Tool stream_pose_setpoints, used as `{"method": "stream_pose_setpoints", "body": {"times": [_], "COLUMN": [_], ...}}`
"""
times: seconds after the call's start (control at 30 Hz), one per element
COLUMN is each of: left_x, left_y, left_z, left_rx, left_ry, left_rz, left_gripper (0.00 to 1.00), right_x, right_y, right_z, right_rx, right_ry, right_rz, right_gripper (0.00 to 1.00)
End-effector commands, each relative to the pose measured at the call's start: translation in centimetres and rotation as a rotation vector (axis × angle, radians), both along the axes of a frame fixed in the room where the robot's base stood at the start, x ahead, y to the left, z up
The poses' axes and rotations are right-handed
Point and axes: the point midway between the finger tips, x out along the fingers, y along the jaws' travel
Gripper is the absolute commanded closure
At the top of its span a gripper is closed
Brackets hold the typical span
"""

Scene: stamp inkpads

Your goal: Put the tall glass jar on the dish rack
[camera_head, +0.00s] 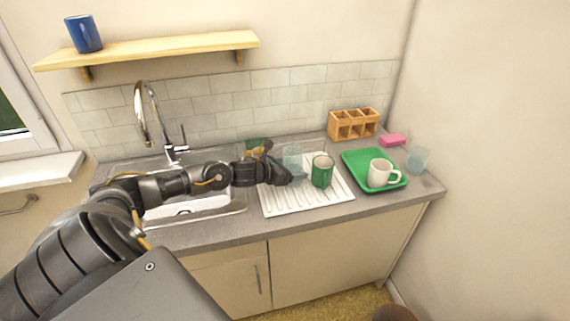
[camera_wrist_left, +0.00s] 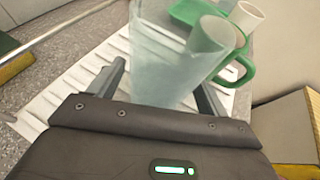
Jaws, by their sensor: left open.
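A tall, clear bluish glass jar (camera_head: 292,156) is at the white ribbed dish rack (camera_head: 335,195), just left of a green mug (camera_head: 322,172). It looks upright; I cannot tell whether its base touches the rack. My left gripper (camera_head: 284,175) is low over the rack at the jar, its fingers partly hidden. In the left wrist view, the open fingers of my left gripper (camera_wrist_left: 160,90) are on either side of the glass jar (camera_wrist_left: 158,62). The green mug (camera_wrist_left: 213,42) is close beside it. My right gripper is not in view.
A green tray (camera_head: 352,160) with a white mug (camera_head: 379,173) is right of the rack. Another clear glass (camera_head: 418,159), a pink sponge (camera_head: 392,140) and a wooden holder (camera_head: 354,123) are on the counter. The sink (camera_head: 205,208) is left of the rack. The rack's front is bare.

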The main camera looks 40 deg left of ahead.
Motion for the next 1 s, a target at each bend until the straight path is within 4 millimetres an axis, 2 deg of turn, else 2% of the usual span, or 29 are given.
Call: {"method": "stream_pose_setpoints", "body": {"times": [0.03,0.13,0.4,0.6,0.8,1.0], "left_x": [0.0,-1.3,-6.5,-9.1,-10.4,-10.8], "left_y": [0.0,0.5,1.5,2.1,2.3,2.3], "left_z": [0.5,0.5,2.5,3.8,4.4,4.8], "left_rx": [0.000,0.005,0.007,0.006,0.004,0.000], "left_ry": [0.000,0.001,0.006,0.007,0.003,0.000], "left_rz": [0.000,0.000,-0.001,0.000,0.000,-0.001], "left_gripper": [0.22,0.22,0.22,0.22,0.22,0.22], "right_x": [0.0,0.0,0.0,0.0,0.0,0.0], "right_y": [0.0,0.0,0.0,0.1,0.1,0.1], "right_z": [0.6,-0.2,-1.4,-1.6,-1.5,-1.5], "right_rx": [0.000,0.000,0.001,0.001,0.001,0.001], "right_ry": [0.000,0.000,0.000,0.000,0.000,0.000], "right_rz": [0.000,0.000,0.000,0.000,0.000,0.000], "right_gripper": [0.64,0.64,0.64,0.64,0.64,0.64]}}
